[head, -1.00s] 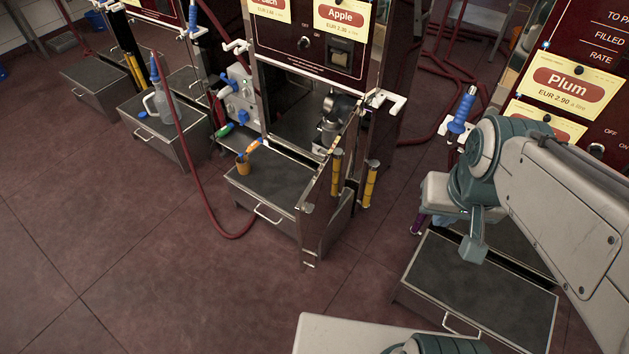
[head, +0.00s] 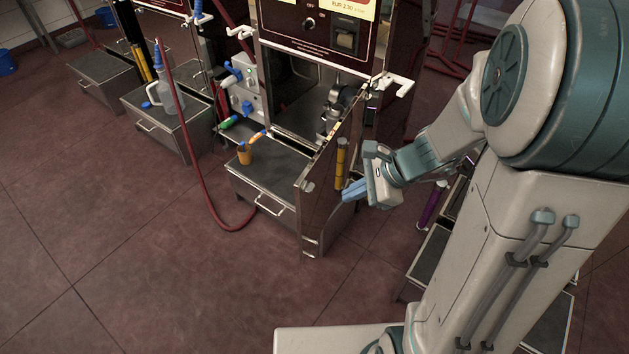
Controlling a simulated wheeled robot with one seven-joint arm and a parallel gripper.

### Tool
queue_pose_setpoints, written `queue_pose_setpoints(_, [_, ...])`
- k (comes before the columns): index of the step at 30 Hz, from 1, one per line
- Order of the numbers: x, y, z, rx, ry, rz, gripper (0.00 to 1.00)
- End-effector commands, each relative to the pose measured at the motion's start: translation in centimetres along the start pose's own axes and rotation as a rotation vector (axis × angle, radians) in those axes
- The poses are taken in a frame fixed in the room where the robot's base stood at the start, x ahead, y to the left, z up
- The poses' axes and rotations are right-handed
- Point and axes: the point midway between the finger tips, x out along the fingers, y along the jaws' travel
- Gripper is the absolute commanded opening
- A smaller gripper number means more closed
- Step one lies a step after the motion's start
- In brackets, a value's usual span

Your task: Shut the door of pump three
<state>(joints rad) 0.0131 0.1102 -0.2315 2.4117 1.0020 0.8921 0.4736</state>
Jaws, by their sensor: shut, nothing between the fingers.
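The door (head: 319,208) of the middle pump (head: 318,45) stands open. It is a dark, shiny panel with metal edges, swung out toward me at the right side of the pump's open bay (head: 292,85). I cannot read a pump number. A yellow upright bar (head: 341,160) shows against the door's right face; I cannot tell whether it is the handle or its reflection. My gripper (head: 350,193) is shut and empty, its blue fingers pointing left at the door's right face, close to it. I cannot tell whether they touch. My gripper hides part of the door's right side.
A red hose (head: 196,185) hangs to the floor farther left. A white bracket (head: 394,80) sticks out above my gripper. The floor (head: 120,260) at front left is clear.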

Motion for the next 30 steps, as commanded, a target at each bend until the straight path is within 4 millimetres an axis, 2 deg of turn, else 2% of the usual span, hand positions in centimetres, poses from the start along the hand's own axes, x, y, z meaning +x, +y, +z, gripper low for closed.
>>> queue_pose_setpoints(1, [1.9, -0.5, -2.0, 0.122, -0.018, -0.027, 0.00])
queue_pose_setpoints(3, [3.2, -1.4, -3.7, 0.264, -0.037, -0.068, 0.00])
queue_pose_setpoints(9, [5.0, -2.9, -6.7, 0.494, -0.064, -0.142, 0.00])
queue_pose_setpoints(16, [7.1, -3.4, -7.1, 0.530, -0.068, -0.153, 0.00])
queue_pose_setpoints(27, [14.8, -4.6, -6.8, 0.524, -0.068, -0.150, 0.00])
queue_pose_setpoints(30, [15.8, -5.4, -5.8, 0.520, -0.068, -0.152, 0.00])
